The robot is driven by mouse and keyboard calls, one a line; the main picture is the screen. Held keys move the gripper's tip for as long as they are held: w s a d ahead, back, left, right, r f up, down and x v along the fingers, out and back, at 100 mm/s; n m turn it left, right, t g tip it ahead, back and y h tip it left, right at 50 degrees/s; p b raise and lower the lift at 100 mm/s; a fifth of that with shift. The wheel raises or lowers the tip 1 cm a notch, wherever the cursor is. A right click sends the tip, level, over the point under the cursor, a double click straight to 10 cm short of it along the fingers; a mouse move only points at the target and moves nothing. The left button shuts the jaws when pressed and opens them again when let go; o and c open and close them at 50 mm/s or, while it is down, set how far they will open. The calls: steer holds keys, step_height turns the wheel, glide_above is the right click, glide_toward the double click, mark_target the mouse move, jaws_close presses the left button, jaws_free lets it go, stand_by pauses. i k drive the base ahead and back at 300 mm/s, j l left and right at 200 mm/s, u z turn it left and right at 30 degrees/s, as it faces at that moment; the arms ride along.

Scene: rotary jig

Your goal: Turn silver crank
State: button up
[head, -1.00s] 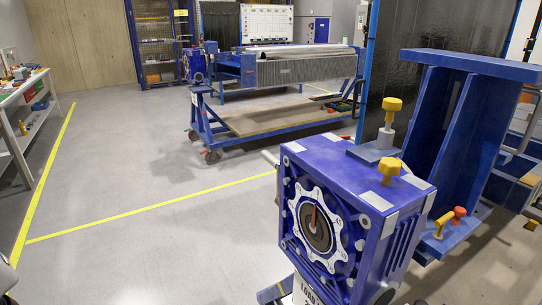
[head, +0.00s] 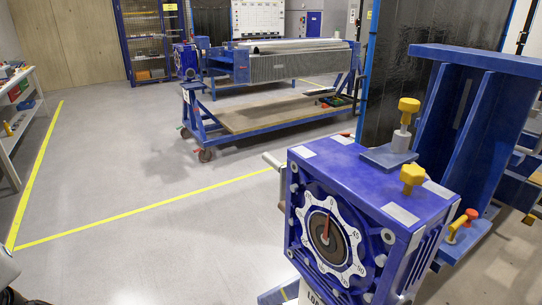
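A blue gearbox-like jig (head: 350,175) stands in the right half of the head view. Its near face carries a silver scalloped dial ring (head: 352,265) with marks around a dark centre and a red pointer (head: 326,227) that points roughly upward. A short silver bar (head: 271,160) juts out past the left side of the jig; it looks like part of the silver crank, and the rest is hidden behind the jig. My gripper is not in view, so its state does not show.
Yellow knobs (head: 412,177) stand on and beside the jig. A large blue frame (head: 455,140) is close behind it at right. A blue trolley (head: 262,117) stands further back. A workbench (head: 20,115) is at far left. The grey floor (head: 150,240) left of the jig is clear.

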mark_target(279, 166)
steer(key=i+j+z, duration=0.1)
steer(key=i+j, duration=0.15)
steer(key=i+j+z, duration=0.1)
steer(key=i+j, duration=0.15)
steer(key=j, duration=0.2)
steer(key=i+j+z, duration=0.15)
steer(key=j, duration=0.25)
steer(key=i+j+z, duration=0.1)
steer(key=i+j, duration=0.15)
steer(key=j, duration=0.15)
steer(key=i+j+z, duration=0.1)
steer(key=j, duration=0.3)
steer(key=i+j+z, duration=0.1)
steer(key=i+j, duration=0.2)
steer(key=j, duration=0.15)
steer(key=i+j+z, duration=0.1)
steer(key=j, duration=0.35)
steer(key=i+j+z, duration=0.1)
steer(key=j, duration=0.35)
steer(key=i, duration=0.1)
